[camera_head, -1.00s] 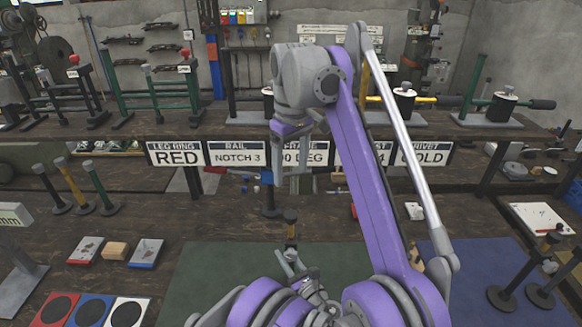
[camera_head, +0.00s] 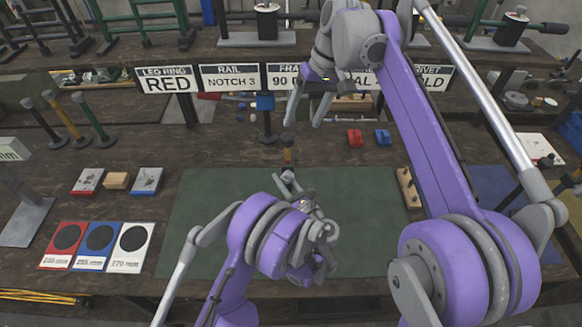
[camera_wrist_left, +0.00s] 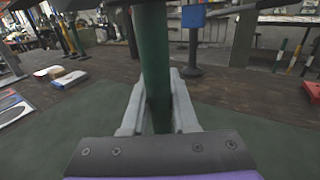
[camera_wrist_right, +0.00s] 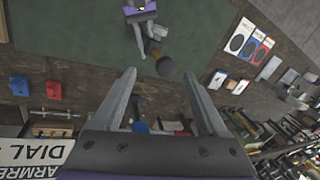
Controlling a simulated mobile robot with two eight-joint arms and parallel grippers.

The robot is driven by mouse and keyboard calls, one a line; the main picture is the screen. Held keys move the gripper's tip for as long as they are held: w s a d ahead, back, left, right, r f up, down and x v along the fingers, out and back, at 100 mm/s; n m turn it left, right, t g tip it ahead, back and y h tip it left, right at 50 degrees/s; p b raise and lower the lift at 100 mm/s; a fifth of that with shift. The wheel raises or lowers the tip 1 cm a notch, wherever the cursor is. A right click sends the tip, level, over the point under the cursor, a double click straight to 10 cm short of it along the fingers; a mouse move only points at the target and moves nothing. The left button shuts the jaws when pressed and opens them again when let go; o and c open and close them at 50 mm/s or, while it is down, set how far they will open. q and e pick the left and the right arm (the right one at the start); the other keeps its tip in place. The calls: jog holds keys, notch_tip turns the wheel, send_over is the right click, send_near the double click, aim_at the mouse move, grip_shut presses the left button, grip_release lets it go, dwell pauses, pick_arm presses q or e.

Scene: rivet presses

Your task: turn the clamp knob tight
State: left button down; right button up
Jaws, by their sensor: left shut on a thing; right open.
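My left gripper (camera_head: 288,180) is shut on a green post (camera_wrist_left: 155,60) that stands upright between its fingers in the left wrist view. The post's dark, brown-banded end (camera_head: 287,141) shows above the gripper in the head view, and as a round end (camera_wrist_right: 165,67) in the right wrist view. Behind it is a blue clamp block (camera_head: 265,102) on a dark stand; it also shows in the left wrist view (camera_wrist_left: 193,16). My right gripper (camera_head: 307,112) is open and empty, right of the blue block and above the bench. I cannot make out the clamp knob clearly.
A green mat (camera_head: 350,215) covers the middle of the bench. A red block (camera_head: 355,138) and a blue block (camera_head: 383,137) lie right. Round-marked cards (camera_head: 97,245) lie left.

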aim_at(291, 174)
jog(key=s+a+f+m, duration=0.1)
jog(key=f, duration=0.4)
jog(key=s+a+f+m+y, duration=0.1)
jog(key=f, duration=0.4)
jog(key=s+a+f+m, duration=0.1)
jog(key=f, duration=0.5)
jog(key=shift+s+y, duration=0.3)
jog(key=shift+y, duration=0.1)
jog(key=shift+c, duration=0.2)
grip_shut()
